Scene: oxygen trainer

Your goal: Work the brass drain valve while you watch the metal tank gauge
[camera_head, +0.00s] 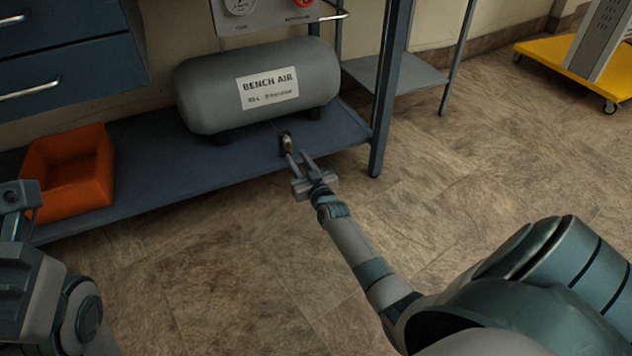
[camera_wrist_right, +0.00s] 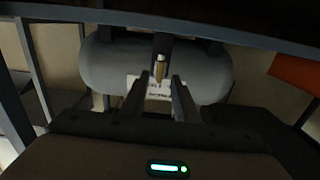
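The grey tank (camera_head: 215,90), labelled BENCH AIR, lies on the blue lower shelf. The small brass drain valve (camera_head: 288,143) is on a dark mount at the shelf's front edge, below the tank. In the right wrist view the brass valve (camera_wrist_right: 161,61) shows just beyond and between my fingertips. My right gripper (camera_head: 297,159) is open, its two fingers apart and pointing at the valve; I cannot tell whether they touch it. A white dial (camera_head: 239,4) on the panel above the tank is cut by the top edge; its reading is not legible. My left gripper (camera_head: 18,196) shows only partly at the left edge.
An orange bin (camera_head: 70,172) sits on the shelf at left, under blue drawers (camera_head: 62,55). A red dial (camera_head: 304,2) is on the same panel. A blue bench leg (camera_head: 388,90) stands right of the valve. The floor in front is clear. A yellow cart (camera_head: 565,62) stands at the back right.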

